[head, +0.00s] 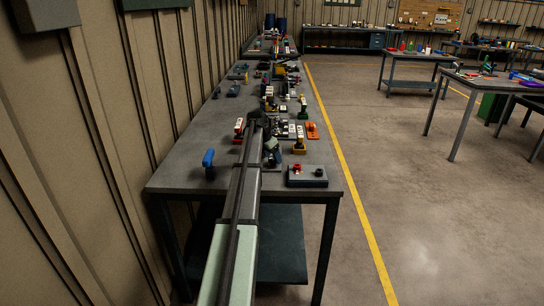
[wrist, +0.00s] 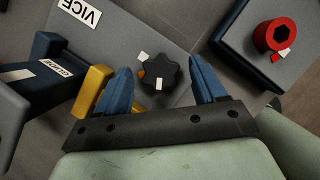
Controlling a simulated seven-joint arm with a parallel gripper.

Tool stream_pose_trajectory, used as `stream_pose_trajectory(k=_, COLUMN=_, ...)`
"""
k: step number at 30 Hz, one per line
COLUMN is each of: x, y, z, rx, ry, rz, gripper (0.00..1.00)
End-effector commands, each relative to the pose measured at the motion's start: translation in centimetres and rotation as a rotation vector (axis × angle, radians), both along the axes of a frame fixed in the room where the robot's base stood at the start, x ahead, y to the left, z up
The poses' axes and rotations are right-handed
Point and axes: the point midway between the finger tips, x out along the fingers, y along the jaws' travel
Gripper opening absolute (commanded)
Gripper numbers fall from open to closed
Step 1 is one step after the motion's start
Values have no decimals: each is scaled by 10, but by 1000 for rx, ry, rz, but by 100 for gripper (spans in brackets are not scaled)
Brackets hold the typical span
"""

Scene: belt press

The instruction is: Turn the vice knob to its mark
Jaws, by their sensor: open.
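In the wrist view the dark lobed vice knob (wrist: 160,72) sits on a grey plate (wrist: 115,40) with a white VICE label (wrist: 79,12). The knob carries a white pointer (wrist: 158,84) on its side nearest my gripper. A white tab (wrist: 142,57) and a small orange patch (wrist: 141,73) show at the knob's upper left. My gripper (wrist: 160,66) is open, with one blue finger on each side of the knob. In the head view my arm hides the knob.
In the wrist view, a yellow block (wrist: 92,90) and a labelled blue body (wrist: 50,70) stand close left of my gripper. In the head view, many small items crowd the long bench (head: 185,155).

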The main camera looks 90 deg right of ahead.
Motion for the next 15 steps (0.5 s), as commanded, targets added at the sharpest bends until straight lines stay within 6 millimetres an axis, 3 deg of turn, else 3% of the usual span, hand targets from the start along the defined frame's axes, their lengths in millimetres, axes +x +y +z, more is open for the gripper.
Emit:
stream_pose_trajectory(k=6, x=0, y=0, z=0, rx=0, ry=0, rz=0, gripper=68)
stream_pose_trajectory(k=15, x=0, y=0, z=0, rx=0, ry=0, rz=0, gripper=39)
